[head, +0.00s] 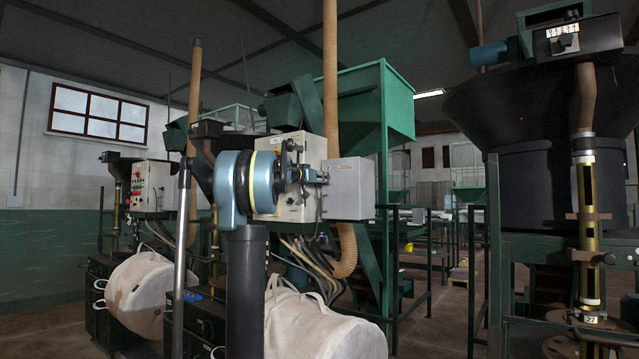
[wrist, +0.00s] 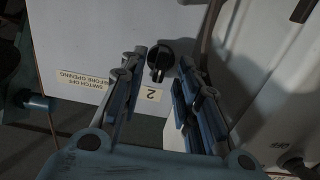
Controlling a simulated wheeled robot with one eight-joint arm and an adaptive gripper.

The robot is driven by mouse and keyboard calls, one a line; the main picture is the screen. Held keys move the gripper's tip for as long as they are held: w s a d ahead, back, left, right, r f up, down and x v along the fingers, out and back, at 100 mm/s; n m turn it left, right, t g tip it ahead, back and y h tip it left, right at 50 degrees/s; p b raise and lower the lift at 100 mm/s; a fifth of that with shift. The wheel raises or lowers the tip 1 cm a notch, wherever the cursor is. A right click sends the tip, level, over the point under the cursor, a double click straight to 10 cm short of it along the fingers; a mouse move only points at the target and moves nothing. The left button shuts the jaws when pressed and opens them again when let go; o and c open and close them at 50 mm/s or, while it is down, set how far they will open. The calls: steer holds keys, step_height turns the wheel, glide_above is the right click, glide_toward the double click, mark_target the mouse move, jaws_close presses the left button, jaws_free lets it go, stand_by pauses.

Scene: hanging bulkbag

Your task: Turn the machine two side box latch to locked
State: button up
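The latch (wrist: 159,55) is a small black knob on the pale face of the side box (wrist: 105,40) in the wrist view. Its narrow grip points down in that picture. An upside-down "2" label (wrist: 151,94) lies just below it. My gripper (wrist: 163,66) is open, with its blue-grey fingers on either side of the latch. No contact shows, and the depth gap is hard to judge. In the head view my gripper (head: 318,177) points right at the grey side box (head: 349,189); the latch is hidden there.
A white control box (head: 297,150) is close behind my gripper. A ribbed hose (head: 346,250) and cables hang below. White bulk bags (head: 320,325) hang low in front. A "switch off before opening" label (wrist: 82,82) is on the side box.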

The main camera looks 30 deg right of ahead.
jaws_close()
steer(key=shift+n, duration=0.3)
steer(key=n, duration=1.1)
steer(key=w+f+n, duration=0.1)
steer(key=n, duration=0.5)
steer(key=shift+w+a, duration=0.1)
steer(key=shift+a, duration=0.2)
steer(key=shift+n, duration=0.4)
